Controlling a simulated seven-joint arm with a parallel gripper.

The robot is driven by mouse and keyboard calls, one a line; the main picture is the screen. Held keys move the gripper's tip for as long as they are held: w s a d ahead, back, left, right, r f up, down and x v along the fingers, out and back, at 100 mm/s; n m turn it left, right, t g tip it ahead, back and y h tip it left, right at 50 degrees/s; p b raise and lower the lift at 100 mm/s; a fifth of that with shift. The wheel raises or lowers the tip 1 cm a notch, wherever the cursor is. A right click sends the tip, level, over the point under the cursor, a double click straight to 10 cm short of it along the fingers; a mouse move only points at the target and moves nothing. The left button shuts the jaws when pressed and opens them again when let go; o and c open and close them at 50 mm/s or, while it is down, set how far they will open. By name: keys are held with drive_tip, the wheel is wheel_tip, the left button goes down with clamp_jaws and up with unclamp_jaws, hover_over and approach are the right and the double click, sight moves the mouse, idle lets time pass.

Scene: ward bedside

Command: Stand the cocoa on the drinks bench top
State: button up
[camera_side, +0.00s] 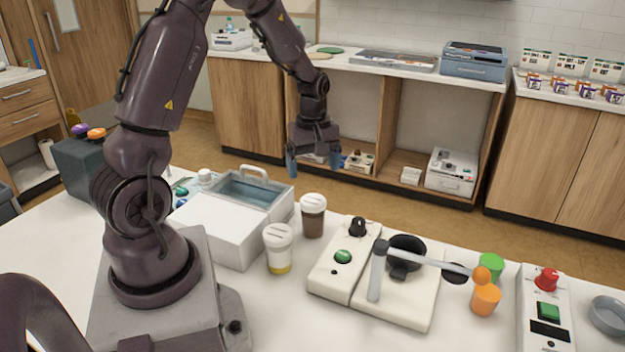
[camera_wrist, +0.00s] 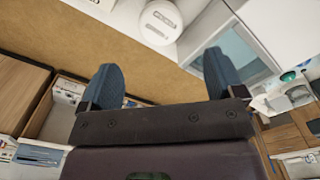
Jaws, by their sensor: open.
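A lidded cup with dark brown contents (camera_side: 313,222), which looks like the cocoa, stands upright on the white table near its far edge. A similar lidded cup with a yellow lower band (camera_side: 278,252) stands just in front and left of it. My gripper (camera_side: 313,160) is open and empty, pointing down, raised above and beyond the brown cup. In the wrist view, a round white lid (camera_wrist: 160,20) lies ahead of the spread fingers (camera_wrist: 160,72), apart from them. Nothing is marked clearly as the drinks bench; a long white counter (camera_side: 345,66) runs along the back wall.
A device with a green button (camera_side: 342,257) and a jointed lever unit (camera_side: 400,300) stand right. The counter holds a grey tray (camera_side: 395,62) and a blue-grey machine (camera_side: 474,62).

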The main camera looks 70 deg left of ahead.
drive_tip(key=s+d+r+m+t, duration=0.2)
drive_tip(key=s+d+r+m, duration=0.1)
drive_tip(key=d+r+m, duration=0.4)
drive_tip(key=s+d+r+m+t, duration=0.2)
drive_tip(key=d+r+m, duration=0.3)
drive_tip(key=d+r, duration=0.4)
drive_tip(key=s+d+r+m+t, duration=0.1)
drive_tip(key=s+d+r+m, duration=0.1)
drive_tip(key=s+d+m, duration=0.3)
drive_tip(key=shift+s+r+m+t, duration=0.25)
drive_tip(key=shift+s+m, duration=0.25)
drive_tip(key=shift+s, duration=0.45)
